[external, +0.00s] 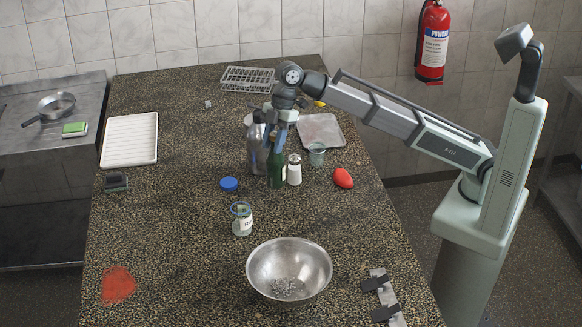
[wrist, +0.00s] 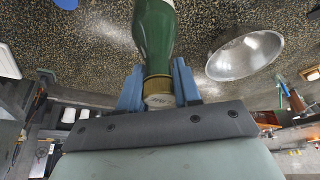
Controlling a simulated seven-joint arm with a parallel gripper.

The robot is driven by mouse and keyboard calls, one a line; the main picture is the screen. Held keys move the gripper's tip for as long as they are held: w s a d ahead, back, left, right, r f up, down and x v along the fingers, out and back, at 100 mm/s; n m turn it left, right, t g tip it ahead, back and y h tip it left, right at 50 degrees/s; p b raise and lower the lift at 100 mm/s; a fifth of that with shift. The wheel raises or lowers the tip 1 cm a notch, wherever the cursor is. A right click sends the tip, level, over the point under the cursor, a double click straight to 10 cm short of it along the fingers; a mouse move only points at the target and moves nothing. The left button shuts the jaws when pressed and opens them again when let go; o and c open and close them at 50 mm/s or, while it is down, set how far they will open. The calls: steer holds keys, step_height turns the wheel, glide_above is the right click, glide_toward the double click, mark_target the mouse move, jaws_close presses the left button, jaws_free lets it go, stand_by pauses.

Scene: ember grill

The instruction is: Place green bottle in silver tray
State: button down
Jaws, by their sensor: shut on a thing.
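The green bottle (external: 277,170) is upright near the middle of the counter in the external view. My gripper (external: 281,124) is above it and shut on its neck. In the wrist view the green bottle (wrist: 153,35) runs up from between the two blue fingers of my gripper (wrist: 158,88), with its cap showing near them. I cannot tell whether its base touches the counter.
A grey metal bottle (external: 256,150) stands close on the left and a white shaker (external: 294,170) close on the right. A glass (external: 317,154) stands before the tray, near a red object (external: 343,178). A metal bowl (external: 289,272) is in front. The left counter is mostly free.

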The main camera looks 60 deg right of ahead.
steer(key=w+d+r+m, duration=0.2)
steer(key=w+d+r, duration=1.1)
steer(key=d+r, duration=0.4)
steer(key=w+d+m+t, duration=0.1)
steer(key=w+d, duration=0.1)
steer(key=d, duration=0.8)
steer(key=s+d+f+m+t+h, duration=0.1)
steer(key=s+d+f+m, duration=0.15)
steer(key=d+f, duration=0.6)
steer(key=s+d+f+m+t, duration=0.1)
steer(key=d+f+m, duration=0.2)
steer(key=d+f, duration=0.6)
step_height(320, 180, down, 10)
steer(key=shift+w+a, duration=0.3)
steer(key=shift+a, duration=0.05)
steer(key=shift+f, duration=0.1)
steer(key=c, duration=0.8)
jaws_free()
